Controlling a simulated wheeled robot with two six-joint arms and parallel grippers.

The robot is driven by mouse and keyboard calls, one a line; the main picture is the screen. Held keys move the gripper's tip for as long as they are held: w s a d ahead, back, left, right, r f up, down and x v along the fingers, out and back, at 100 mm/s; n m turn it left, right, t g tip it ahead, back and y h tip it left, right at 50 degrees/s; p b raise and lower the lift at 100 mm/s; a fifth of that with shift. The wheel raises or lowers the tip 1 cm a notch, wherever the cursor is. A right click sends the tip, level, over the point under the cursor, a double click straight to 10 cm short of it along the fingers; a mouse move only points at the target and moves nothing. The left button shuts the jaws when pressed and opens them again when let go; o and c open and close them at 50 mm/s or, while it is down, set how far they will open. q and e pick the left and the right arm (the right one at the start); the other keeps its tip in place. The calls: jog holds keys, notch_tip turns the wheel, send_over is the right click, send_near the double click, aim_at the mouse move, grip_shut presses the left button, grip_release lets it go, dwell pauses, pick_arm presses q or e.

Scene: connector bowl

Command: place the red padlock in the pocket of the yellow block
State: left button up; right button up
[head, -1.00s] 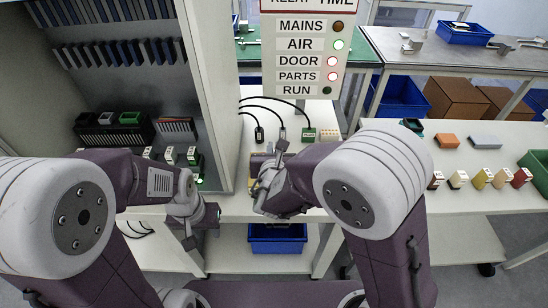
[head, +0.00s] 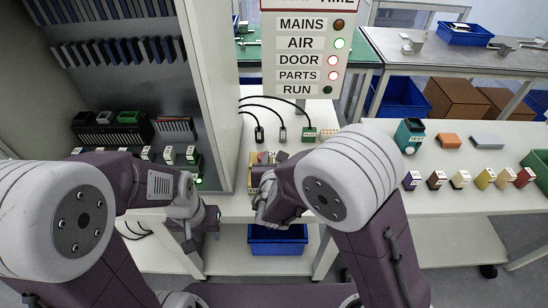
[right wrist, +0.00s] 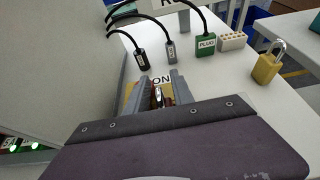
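The yellow block (head: 262,158) sits on the bench below the corded plugs, partly hidden by my right gripper. It also shows in the right wrist view (right wrist: 133,98), behind the fingers. A small reddish body with a metal shackle, likely the red padlock (right wrist: 158,97), shows between the fingers at the block. Whether it sits in the pocket is hidden. My right gripper (head: 265,198) is just in front of the block. In the right wrist view its fingers (right wrist: 162,84) stand apart with gaps beside the shackle. My left gripper (head: 212,218) is low by the cabinet; its fingers are unclear.
A yellow padlock (right wrist: 268,68) stands on the bench to the right. A green plug (right wrist: 206,44) and a cream connector (right wrist: 232,41) are behind. The cabinet wall (head: 208,90) closes off the left. A blue bin (head: 277,240) sits below the bench.

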jog(key=shift+r+p, duration=0.3)
jog(key=shift+p, duration=0.05)
jog(key=b+v, duration=0.3)
jog(key=v, duration=0.9)
jog(key=shift+f, duration=0.1)
